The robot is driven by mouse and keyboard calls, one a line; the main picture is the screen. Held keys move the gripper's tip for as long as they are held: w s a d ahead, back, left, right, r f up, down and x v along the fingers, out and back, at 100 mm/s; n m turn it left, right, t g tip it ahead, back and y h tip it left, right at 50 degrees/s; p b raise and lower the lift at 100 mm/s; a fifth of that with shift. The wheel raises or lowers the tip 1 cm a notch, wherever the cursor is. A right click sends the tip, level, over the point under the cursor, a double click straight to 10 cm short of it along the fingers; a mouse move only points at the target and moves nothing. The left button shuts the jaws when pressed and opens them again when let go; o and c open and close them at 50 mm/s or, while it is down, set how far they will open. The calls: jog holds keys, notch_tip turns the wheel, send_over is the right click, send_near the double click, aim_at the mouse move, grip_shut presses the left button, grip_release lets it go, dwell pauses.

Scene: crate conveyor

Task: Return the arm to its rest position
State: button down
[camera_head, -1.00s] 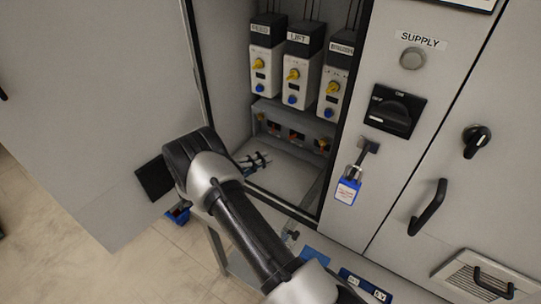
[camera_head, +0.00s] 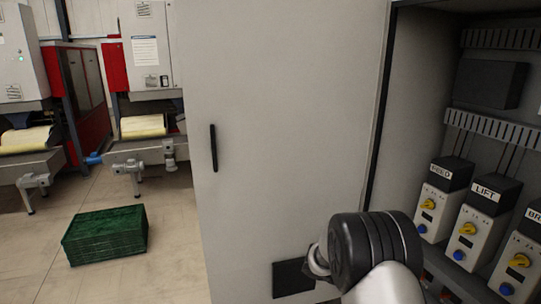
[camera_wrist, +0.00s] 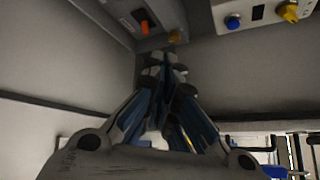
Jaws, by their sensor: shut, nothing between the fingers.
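My gripper (camera_wrist: 166,68) shows in the wrist view with its fingers together and nothing between them. It is inside or just in front of the open grey cabinet, apart from the unit with the orange switch (camera_wrist: 145,24) above it. In the head view my arm rises from the bottom right in front of the cabinet opening. The gripper itself is hidden there behind the arm.
The open cabinet door (camera_head: 285,130) stands left of the arm, close to it. Control units labelled LIFT (camera_head: 484,225) and others line the cabinet at right. A green crate (camera_head: 105,235) sits on the floor at left, with conveyors (camera_head: 140,150) behind. Floor between is clear.

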jog(key=s+a+r+m+t+y, duration=0.2)
jog(key=s+a+r+m+y, duration=0.65)
jog(key=s+r+m, duration=0.4)
jog(key=s+a+m+t+y, duration=0.5)
jog(key=s+a+m+t, duration=0.1)
jog(key=s+a+m, duration=0.5)
jog(key=shift+s+a+r+m, duration=0.35)
jog(key=shift+a+m, duration=0.65)
jog(key=shift+m, duration=0.35)
jog(key=shift+y, duration=0.25)
